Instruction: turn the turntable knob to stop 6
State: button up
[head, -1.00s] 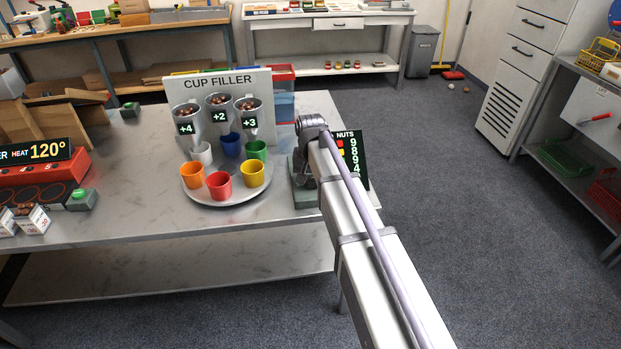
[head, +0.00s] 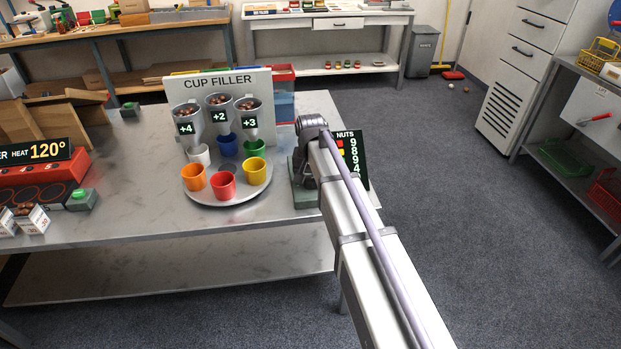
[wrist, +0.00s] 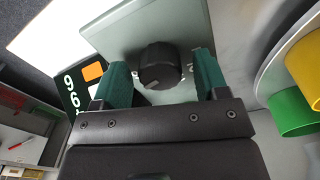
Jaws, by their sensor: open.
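In the wrist view the dark round turntable knob (wrist: 160,58) sits on a grey-green panel (wrist: 110,22). A short pale mark shows near its lower edge; the stop numbers are too small or hidden to read. My gripper (wrist: 160,70) is open, with its green fingers on either side of the knob and gaps visible. In the head view my arm hides the gripper and knob; the grey-green knob box (head: 305,197) shows beside it. The round grey turntable (head: 215,201) carries orange (head: 193,178), red (head: 223,187), yellow (head: 257,172), green (head: 255,148), blue (head: 228,145) and white (head: 199,154) cups.
The cup filler board (head: 262,90) stands behind the turntable, with funnels marked +4, +2 and +3. The NUTS display (head: 354,160) stands just right of my arm. A red heater (head: 45,170) reading 120° is at the left. The front of the table (head: 130,215) is clear.

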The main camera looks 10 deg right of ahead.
aim_at(310, 179)
notch_tip(310, 179, up, 11)
jog(key=p, duration=1.1)
jog(key=shift+f, duration=0.1)
jog(key=s+n, duration=0.3)
jog(key=s, duration=2)
jog(key=shift+s+n, duration=0.25)
jog(key=shift+n, duration=0.15)
jog(key=shift+c, duration=0.3)
